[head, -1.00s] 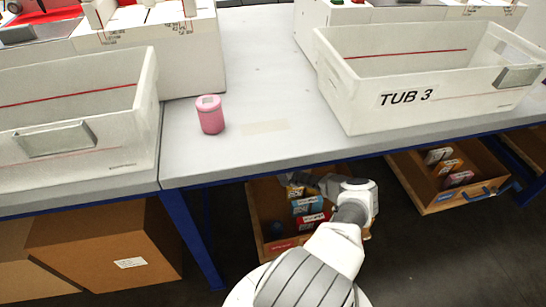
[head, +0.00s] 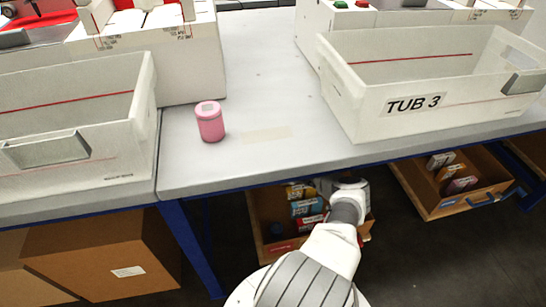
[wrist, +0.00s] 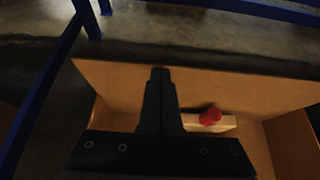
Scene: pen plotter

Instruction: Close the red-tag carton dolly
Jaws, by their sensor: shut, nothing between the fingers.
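The red-tag carton dolly is an open brown carton (head: 258,212) under the middle of the table in the head view, pulled partly out. A small reddish tag (head: 285,244) shows faintly on its front. Colourful boxes (head: 304,207) stand inside it. My arm covers its right part, and my gripper is hidden there. In the wrist view my gripper (wrist: 160,72) is shut and empty, its dark fingers in front of a brown carton wall (wrist: 245,88). A red knob-like thing (wrist: 210,116) on a pale strip lies right of the fingers. I cannot tell whether the fingers touch the carton.
A second open carton dolly (head: 432,200) with a blue handle stands to the right under the table. Blue table legs (head: 190,250) and the table edge (head: 260,180) are close by. A closed brown box (head: 110,250) stands at left. TUB 3 (head: 400,115) and a pink canister (head: 210,121) are on top.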

